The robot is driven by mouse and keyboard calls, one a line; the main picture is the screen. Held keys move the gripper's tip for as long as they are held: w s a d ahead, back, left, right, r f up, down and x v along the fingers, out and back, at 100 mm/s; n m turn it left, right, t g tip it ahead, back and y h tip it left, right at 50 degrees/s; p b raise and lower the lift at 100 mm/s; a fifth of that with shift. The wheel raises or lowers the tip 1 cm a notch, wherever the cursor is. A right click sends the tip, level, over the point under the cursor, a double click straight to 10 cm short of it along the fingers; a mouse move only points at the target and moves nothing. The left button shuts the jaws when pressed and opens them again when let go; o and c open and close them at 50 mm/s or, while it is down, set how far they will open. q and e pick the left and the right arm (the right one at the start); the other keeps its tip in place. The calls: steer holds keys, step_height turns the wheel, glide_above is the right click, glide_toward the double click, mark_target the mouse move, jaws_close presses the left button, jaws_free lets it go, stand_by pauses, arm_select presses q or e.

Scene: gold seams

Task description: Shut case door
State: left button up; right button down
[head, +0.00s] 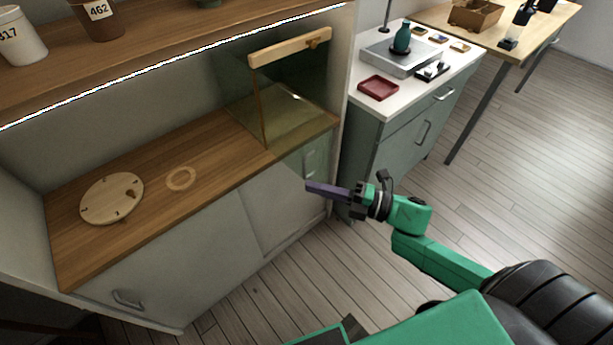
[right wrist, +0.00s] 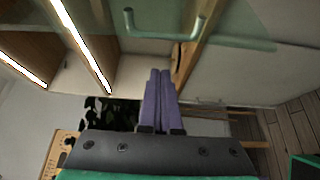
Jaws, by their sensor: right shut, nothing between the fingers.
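The glass case (head: 264,115) stands at the right end of the wooden shelf. A pale wooden rail (head: 285,50) with a small knob runs along its top. A faint greenish clear panel (head: 300,165) shows below its front, over the cabinet front; it looks like the door standing open, but its edges are hard to make out. My right gripper (head: 308,187) is shut and empty, its purple fingers pointing left, close to this panel; I cannot tell whether they touch. The right wrist view shows its fingers (right wrist: 160,75) together near a pale green handle (right wrist: 185,30). My left gripper is out of view.
A round wooden disc (head: 112,198) and a wooden ring (head: 181,179) lie on the shelf. At the right stands a green cabinet (head: 405,140) with a red tray (head: 378,88) and a teal bottle (head: 402,38) on top. The floor (head: 510,150) to the right is clear.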

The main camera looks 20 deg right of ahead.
steer(key=x, duration=0.6)
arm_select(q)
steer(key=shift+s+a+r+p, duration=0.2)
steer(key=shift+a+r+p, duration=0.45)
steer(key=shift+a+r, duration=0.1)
arm_select(e)
steer(key=d, duration=0.3)
steer(key=shift+w+d, duration=0.35)
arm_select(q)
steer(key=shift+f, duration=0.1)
